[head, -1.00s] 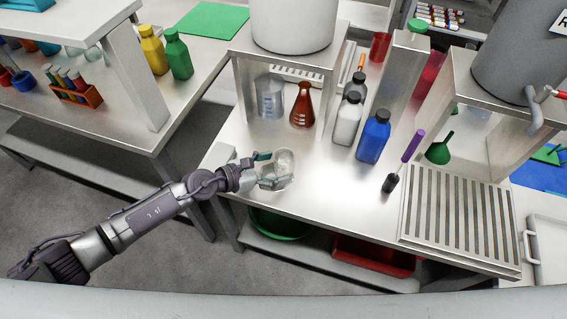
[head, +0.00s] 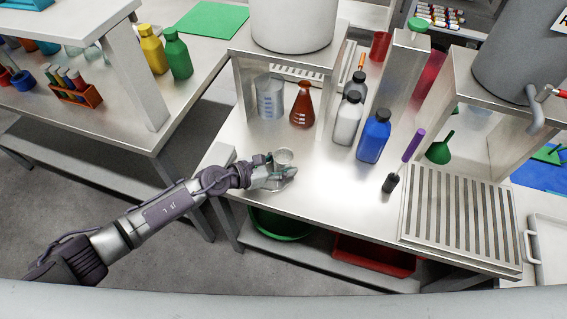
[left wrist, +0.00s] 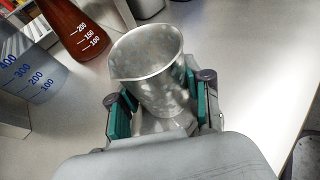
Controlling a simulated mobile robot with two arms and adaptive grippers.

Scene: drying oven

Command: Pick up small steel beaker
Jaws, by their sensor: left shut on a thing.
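The small steel beaker (left wrist: 148,68) is a shiny metal cup with a pouring lip. In the left wrist view it sits between the green finger pads of my left gripper (left wrist: 160,103), which is shut on it. In the head view the beaker (head: 283,157) shows at the tip of my left gripper (head: 272,170), near the left front part of the steel table. Its lower part is hidden by the fingers. I cannot tell how far it is above the table. My right gripper is not in view.
Behind stand a clear graduated beaker (head: 270,97) and a red-brown flask (head: 303,106) by a steel stand. A white bottle (head: 347,119) and a blue bottle (head: 374,137) stand to the right. A slotted drain plate (head: 457,222) lies at the right front. The table's front middle is clear.

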